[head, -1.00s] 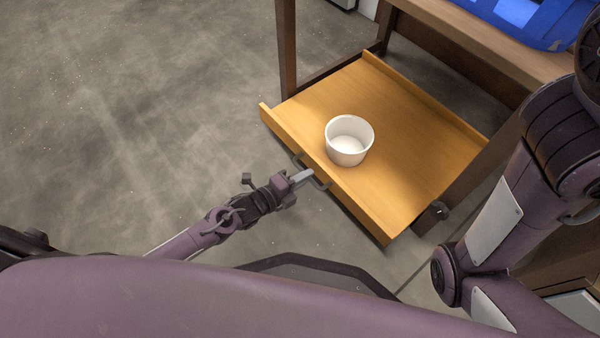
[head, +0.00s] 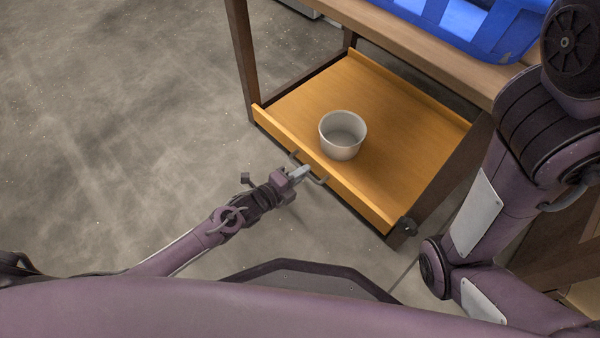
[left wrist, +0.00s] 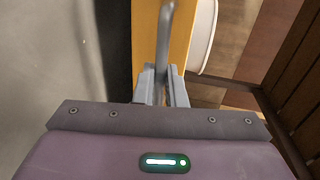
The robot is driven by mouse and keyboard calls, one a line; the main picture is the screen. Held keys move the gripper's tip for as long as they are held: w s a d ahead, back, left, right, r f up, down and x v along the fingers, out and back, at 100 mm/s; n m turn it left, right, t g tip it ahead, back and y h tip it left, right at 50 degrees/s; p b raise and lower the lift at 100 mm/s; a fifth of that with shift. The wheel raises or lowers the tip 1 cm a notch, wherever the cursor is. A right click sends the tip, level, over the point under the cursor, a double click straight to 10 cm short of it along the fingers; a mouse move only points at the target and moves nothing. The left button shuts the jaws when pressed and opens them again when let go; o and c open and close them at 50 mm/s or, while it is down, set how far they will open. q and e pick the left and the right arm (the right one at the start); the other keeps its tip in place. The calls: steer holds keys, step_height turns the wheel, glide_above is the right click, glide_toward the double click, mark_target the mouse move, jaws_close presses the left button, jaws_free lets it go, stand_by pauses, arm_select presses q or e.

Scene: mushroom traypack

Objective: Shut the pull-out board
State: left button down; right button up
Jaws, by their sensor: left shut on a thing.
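The pull-out board (head: 280,115) is an orange-brown wooden tray low under a table. Its front edge now lies close to the table's front legs; I cannot tell if it is fully flush. A grey bar handle (head: 318,180) is on its front. My left gripper (head: 302,172) is shut on that handle. In the left wrist view the fingers (left wrist: 163,88) close around the handle bar (left wrist: 165,45), beside the board's orange front (left wrist: 182,45). A white bowl (head: 341,145) stands upright on the board; its side also shows in the left wrist view (left wrist: 203,35). My right gripper is out of view.
The wooden table (head: 440,55) stands over the board, with a blue crate (head: 470,30) on top. A dark knob-like part (head: 407,226) shows at the front right leg. The grey floor (head: 120,100) to the left is clear.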

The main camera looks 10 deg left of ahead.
arm_select(q)
steer(key=shift+w+r, duration=0.1)
steer(key=shift+w, duration=0.15)
steer(key=c, duration=1.8)
jaws_free()
steer(key=shift+o, duration=1.4)
steer(key=shift+d, duration=0.15)
steer(key=p+v, duration=0.4)
steer(key=v, duration=0.3)
steer(key=shift+s+a+p, duration=0.25)
steer(key=shift+s+p, duration=0.05)
